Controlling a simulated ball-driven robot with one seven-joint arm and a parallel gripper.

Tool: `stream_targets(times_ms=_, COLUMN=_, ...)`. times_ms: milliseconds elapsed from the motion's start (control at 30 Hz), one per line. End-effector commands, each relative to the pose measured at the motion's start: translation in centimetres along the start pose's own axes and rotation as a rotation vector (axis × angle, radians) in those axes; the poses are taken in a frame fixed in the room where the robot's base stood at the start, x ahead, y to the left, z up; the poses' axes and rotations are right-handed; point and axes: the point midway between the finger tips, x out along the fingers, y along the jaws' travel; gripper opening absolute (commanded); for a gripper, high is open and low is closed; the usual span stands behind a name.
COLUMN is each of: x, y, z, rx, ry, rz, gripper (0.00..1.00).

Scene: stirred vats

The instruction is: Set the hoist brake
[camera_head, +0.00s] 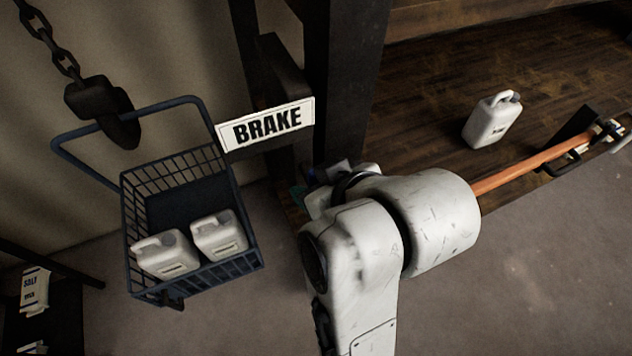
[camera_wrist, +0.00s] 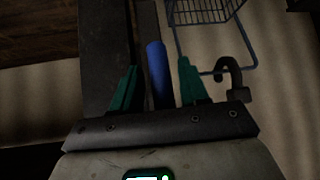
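A white sign reading BRAKE (camera_head: 266,125) is fixed beside a dark post in the head view. In the wrist view a blue lever grip (camera_wrist: 157,72) stands between the two green fingers of my gripper (camera_wrist: 158,85). The fingers are apart, with a gap on each side of the blue grip, so my gripper is open around or just behind it; the depth is hard to tell. In the head view my arm hides most of the gripper and lever below the sign.
A hoist hook (camera_head: 105,108) on a chain carries a blue wire basket (camera_head: 190,175) with two white jugs (camera_head: 168,255). Another jug (camera_head: 492,118) stands on a wooden deck (camera_head: 430,100). An orange bar (camera_head: 535,165) lies along the deck's edge. A dark post (camera_head: 340,80) stands close to my arm.

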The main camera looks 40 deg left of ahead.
Motion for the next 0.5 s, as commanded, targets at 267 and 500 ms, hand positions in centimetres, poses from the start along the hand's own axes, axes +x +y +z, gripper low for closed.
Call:
stream_targets(times_ms=267, x=-0.1, y=-0.1, z=-0.1, rx=-0.002, ry=0.003, rz=0.000, gripper=0.47)
stream_targets(times_ms=500, x=-2.5, y=0.1, z=-0.1, rx=-0.003, ry=0.007, rz=0.003, gripper=0.47)
